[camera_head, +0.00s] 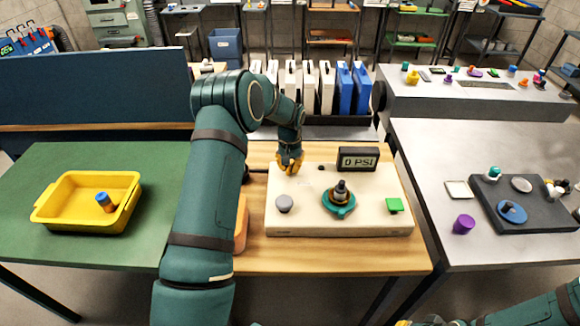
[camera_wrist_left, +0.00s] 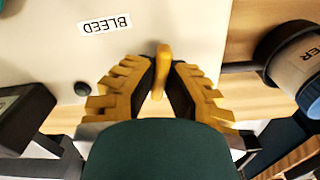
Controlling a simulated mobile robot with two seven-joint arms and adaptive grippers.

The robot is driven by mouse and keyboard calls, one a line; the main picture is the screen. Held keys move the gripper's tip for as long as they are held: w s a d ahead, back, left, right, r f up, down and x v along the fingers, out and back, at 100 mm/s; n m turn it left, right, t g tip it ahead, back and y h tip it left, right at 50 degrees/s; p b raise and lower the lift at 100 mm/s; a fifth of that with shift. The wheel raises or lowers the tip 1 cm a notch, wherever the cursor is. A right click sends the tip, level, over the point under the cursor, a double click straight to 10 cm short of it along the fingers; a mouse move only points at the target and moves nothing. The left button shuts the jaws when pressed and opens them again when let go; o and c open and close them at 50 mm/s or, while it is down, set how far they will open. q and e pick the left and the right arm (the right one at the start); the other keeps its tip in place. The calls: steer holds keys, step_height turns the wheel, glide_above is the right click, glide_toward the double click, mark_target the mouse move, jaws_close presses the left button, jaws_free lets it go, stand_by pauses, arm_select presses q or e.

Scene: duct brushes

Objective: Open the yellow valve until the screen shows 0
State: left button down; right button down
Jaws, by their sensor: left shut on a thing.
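The yellow valve (camera_wrist_left: 163,60) shows in the left wrist view as a narrow upright handle at the edge of the cream panel (camera_head: 310,227). My left gripper (camera_head: 290,161) is at the panel's back left corner, and in the wrist view its fingers (camera_wrist_left: 160,84) are shut on the valve handle. The fingers hide the valve in the head view. The screen (camera_head: 358,161) at the panel's back right reads 0 PSI. A label (camera_wrist_left: 105,24) reading BLEED lies near the valve. Only a sliver of my right gripper (camera_head: 425,322) shows at the bottom edge.
A yellow tray (camera_head: 65,217) stands on the green table at left. A dark board (camera_head: 540,222) with parts lies on the right table.

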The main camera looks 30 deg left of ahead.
arm_select(q)
steer(key=shift+s+f+n, duration=0.1)
steer(key=shift+n, duration=1)
steer(key=c, duration=1)
jaws_free()
steer(key=shift+r, duration=0.2)
steer(key=shift+r, duration=0.35)
step_height(320, 180, up, 11)
